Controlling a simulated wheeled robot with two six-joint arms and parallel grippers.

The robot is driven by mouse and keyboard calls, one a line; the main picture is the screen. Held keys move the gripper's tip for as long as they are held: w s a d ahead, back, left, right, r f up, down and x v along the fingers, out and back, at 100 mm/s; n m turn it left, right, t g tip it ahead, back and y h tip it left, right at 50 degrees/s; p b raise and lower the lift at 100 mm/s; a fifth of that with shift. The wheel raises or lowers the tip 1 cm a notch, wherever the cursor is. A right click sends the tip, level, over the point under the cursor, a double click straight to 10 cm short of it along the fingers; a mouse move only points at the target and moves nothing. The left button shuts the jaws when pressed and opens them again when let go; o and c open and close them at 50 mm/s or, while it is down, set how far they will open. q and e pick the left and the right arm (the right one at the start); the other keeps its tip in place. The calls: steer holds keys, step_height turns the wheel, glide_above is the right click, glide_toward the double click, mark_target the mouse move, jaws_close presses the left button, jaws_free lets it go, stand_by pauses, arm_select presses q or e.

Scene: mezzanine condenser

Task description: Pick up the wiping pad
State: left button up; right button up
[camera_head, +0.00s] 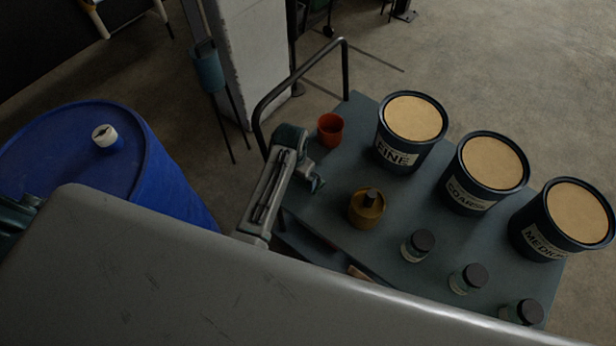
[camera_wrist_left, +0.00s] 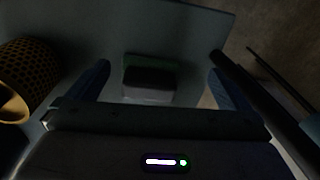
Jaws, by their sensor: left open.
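In the left wrist view a small block with a green upper edge and a grey face, which looks like the wiping pad (camera_wrist_left: 150,82), lies on a dark flat surface. My left gripper (camera_wrist_left: 160,70) is open, its two blue fingers on either side of the block with a gap at each. Whether the fingers are level with it is too dark to tell. In the head view my left gripper (camera_head: 317,184) is by the left edge of the trolley (camera_head: 330,228), close to a red cup. I cannot make out the pad there. My right gripper is not in view.
On the trolley stand a red cup (camera_head: 330,130), a brass-coloured pot (camera_head: 367,208), several small jars and three labelled tubs (camera_head: 410,130). A metal handle rises at its back left. A perforated yellow container (camera_wrist_left: 28,72) is left of the fingers. A blue drum (camera_head: 165,185) stands left.

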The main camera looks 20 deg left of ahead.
arm_select(q)
steer(key=shift+m+g, duration=0.3)
steer(key=shift+m, duration=0.1)
steer(key=w+d+r, duration=0.1)
steer(key=w+r, duration=0.1)
steer(key=w, duration=0.1)
steer(key=w+d+r, duration=0.1)
steer(key=shift+w+d, duration=0.4)
steer(key=shift+w, duration=0.1)
step_height(320, 180, down, 4)
steer(key=shift+f+p, duration=0.25)
steer(key=shift+p, duration=0.1)
steer(key=shift+w+f+p, duration=0.15)
steer(key=shift+f+p, duration=0.15)
steer(key=shift+f, duration=0.55)
step_height(320, 180, down, 4)
steer(key=shift+w, duration=0.1)
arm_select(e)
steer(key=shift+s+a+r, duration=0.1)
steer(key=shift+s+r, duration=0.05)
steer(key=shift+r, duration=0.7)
arm_select(q)
steer(key=c, duration=1)
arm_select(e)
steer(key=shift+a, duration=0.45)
